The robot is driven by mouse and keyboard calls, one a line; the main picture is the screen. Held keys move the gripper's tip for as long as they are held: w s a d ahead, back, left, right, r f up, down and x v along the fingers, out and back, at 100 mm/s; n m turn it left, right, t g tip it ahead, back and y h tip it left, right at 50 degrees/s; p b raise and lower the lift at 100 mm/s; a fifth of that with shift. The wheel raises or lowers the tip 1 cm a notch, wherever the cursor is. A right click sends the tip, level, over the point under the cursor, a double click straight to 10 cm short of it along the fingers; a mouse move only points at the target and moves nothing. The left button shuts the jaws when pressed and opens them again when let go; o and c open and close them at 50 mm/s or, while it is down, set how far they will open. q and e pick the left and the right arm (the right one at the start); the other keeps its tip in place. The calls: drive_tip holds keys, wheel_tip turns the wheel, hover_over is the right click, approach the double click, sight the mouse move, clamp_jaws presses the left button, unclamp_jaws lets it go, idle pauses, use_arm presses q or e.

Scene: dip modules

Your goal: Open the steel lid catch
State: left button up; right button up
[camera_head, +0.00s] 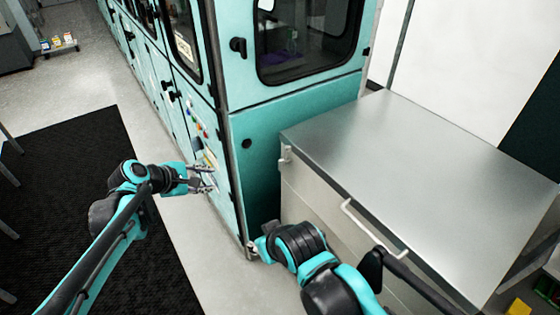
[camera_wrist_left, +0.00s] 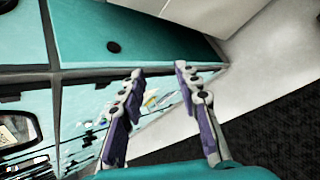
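A steel chest with a flat brushed lid (camera_head: 420,150) stands at the right in the head view. A small pale catch (camera_head: 285,154) sits on its left side, just under the lid's left corner. A pale bar handle (camera_head: 370,228) is on its front. The lid lies flat and closed. My left gripper (camera_head: 208,178) is left of the catch and apart from it, in front of the teal cabinet. In the left wrist view the left gripper (camera_wrist_left: 160,72) is open with nothing between its fingers. My right gripper (camera_head: 253,248) is low in front of the chest, mostly hidden by its wrist.
The teal cabinet (camera_head: 265,130) stands against the chest's left, with knobs and a window. A black mat (camera_head: 90,200) covers the floor at left. Pale floor (camera_head: 195,230) is clear between mat and cabinet. Yellow items (camera_head: 518,307) lie at lower right.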

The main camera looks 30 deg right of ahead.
use_arm(q)
drive_tip(key=w+d+f+n+g+h, duration=0.1)
drive_tip(key=w+d+f+n+h, duration=0.15)
drive_tip(key=d, duration=0.75)
drive_tip(key=n+g+h+p, duration=0.2)
drive_tip(key=n, duration=0.2)
approach(279, 164)
drive_tip(key=d, duration=0.2)
drive_tip(key=shift+n, duration=0.35)
drive_tip(key=b+x, duration=0.1)
drive_tip(key=x, duration=0.2)
drive_tip(key=b+x, duration=0.1)
drive_tip(key=x, duration=0.5)
drive_tip(key=shift+w+f+b, duration=0.1)
drive_tip(key=shift+f+b, duration=0.3)
drive_tip(key=shift+f, duration=0.1)
clamp_jaws()
